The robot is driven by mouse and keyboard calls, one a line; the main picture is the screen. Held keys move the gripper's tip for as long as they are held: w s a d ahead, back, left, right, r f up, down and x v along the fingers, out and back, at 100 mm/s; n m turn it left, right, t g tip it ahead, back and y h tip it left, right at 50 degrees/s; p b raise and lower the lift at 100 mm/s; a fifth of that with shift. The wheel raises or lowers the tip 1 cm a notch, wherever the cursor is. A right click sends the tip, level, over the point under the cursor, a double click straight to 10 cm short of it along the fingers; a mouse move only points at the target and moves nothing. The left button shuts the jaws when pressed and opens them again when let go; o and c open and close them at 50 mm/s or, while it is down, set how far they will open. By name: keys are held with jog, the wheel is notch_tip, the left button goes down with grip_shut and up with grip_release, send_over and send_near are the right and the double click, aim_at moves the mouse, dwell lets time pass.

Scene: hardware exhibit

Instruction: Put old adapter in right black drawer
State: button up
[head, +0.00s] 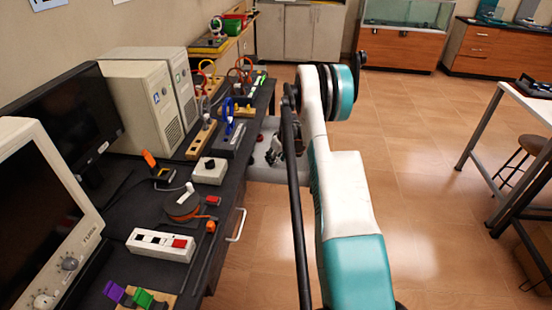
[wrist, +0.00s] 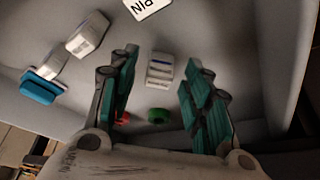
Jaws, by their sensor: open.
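My gripper (wrist: 158,68) is open, its teal-padded fingers pointing down into a light grey drawer or tray (wrist: 225,45). Two more pale blocks (wrist: 88,34) (wrist: 48,66) lie to the left, the lower one with a teal end. In the head view, my gripper (head: 273,152) is low beside the bench over the grey container (head: 265,173), partly hidden by my arm. I cannot identify the right black drawer.
A dark bench (head: 120,205) holds monitors, two beige computer towers (head: 140,98), a white power strip (head: 160,244) and cables. A white handle (head: 237,225) sticks out from its front. A green ring (wrist: 158,116) and a red piece (wrist: 122,117) lie near my fingers.

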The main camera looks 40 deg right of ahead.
jog(key=p+v, duration=0.3)
jog(key=v, duration=0.9)
jog(key=shift+p, duration=0.35)
jog(key=shift+w+r, duration=0.1)
jog(key=shift+r, duration=0.05)
dwell(1.2)
